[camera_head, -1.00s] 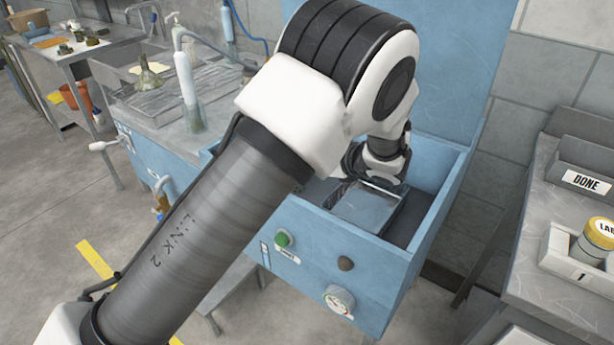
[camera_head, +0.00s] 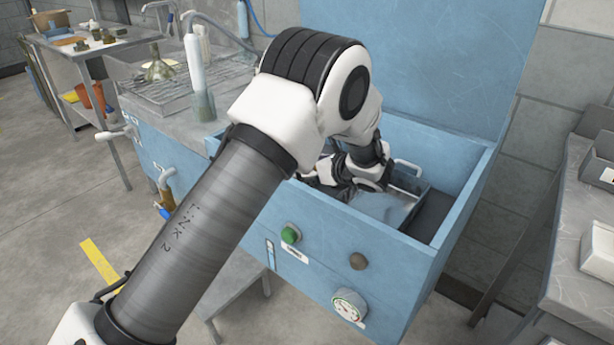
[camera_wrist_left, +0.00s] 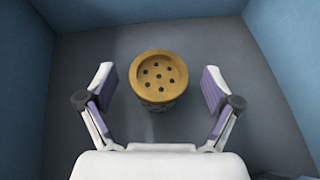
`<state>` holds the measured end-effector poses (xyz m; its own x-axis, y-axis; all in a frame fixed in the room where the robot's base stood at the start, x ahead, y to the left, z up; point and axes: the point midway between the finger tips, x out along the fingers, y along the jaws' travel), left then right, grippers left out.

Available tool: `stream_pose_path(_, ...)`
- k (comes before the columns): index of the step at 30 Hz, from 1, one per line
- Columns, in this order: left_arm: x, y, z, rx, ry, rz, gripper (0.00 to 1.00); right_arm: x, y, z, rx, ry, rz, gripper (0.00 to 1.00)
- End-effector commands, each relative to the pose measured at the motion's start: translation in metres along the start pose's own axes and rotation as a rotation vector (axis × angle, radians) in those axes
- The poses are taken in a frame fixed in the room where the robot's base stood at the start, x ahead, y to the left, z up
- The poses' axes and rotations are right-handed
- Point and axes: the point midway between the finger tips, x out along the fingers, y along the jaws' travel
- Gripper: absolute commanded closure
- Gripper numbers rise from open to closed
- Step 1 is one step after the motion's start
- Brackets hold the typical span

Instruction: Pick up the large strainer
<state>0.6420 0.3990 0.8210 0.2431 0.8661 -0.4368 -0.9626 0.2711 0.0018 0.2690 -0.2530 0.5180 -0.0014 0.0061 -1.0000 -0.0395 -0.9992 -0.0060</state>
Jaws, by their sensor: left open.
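A round brass-coloured strainer (camera_wrist_left: 159,78) with several holes in its top stands on the grey floor of a blue-walled basin in the left wrist view. Its darker side shows below the rim. My left gripper (camera_wrist_left: 158,88) is open, with one purple-padded finger on each side of the strainer and a gap to both. In the head view my left arm reaches down into the blue basin (camera_head: 400,262), and its wrist hides the strainer there. My right gripper is in neither view.
A metal tray (camera_head: 385,207) with a handle is in the basin beside my wrist. The basin has raised walls and a tall back panel (camera_head: 440,60). A bench with a bottle (camera_head: 199,75) is on the left, and a grey table (camera_head: 570,215) is on the right.

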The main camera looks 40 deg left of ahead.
Motion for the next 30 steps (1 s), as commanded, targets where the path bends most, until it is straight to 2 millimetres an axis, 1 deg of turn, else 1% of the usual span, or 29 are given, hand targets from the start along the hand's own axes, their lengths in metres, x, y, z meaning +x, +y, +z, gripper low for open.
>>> stream_pose_path(5,0.001,0.0,0.001,0.0,-0.001,-0.001,0.1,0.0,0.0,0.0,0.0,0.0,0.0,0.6)
stream_pose_path(6,0.001,0.0,0.001,0.0,-0.001,-0.001,0.14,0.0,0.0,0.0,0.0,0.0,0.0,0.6)
stream_pose_path(8,0.001,0.0,0.001,0.0,-0.001,-0.001,0.35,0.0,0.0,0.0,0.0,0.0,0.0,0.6)
stream_pose_path(9,0.001,0.0,0.001,0.0,-0.001,-0.001,0.49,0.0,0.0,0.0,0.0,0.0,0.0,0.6)
stream_pose_path(11,0.001,0.0,0.0,0.0,-0.001,-0.001,0.7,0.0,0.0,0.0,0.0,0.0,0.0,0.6)
stream_pose_path(12,0.001,0.0,0.0,0.0,0.0,0.0,0.82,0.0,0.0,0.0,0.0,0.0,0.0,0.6)
stream_pose_path(20,0.001,0.0,0.0,0.0,0.0,0.0,0.82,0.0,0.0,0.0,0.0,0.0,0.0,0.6)
stream_pose_path(23,-0.002,0.0,0.006,-0.001,-0.001,0.0,0.82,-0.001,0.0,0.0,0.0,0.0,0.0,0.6)
stream_pose_path(26,-0.01,0.0,0.022,-0.004,-0.001,-0.001,0.82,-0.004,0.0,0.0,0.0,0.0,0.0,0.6)
stream_pose_path(30,-0.025,0.0,0.054,-0.005,-0.001,-0.002,0.82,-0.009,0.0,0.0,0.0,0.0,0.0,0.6)
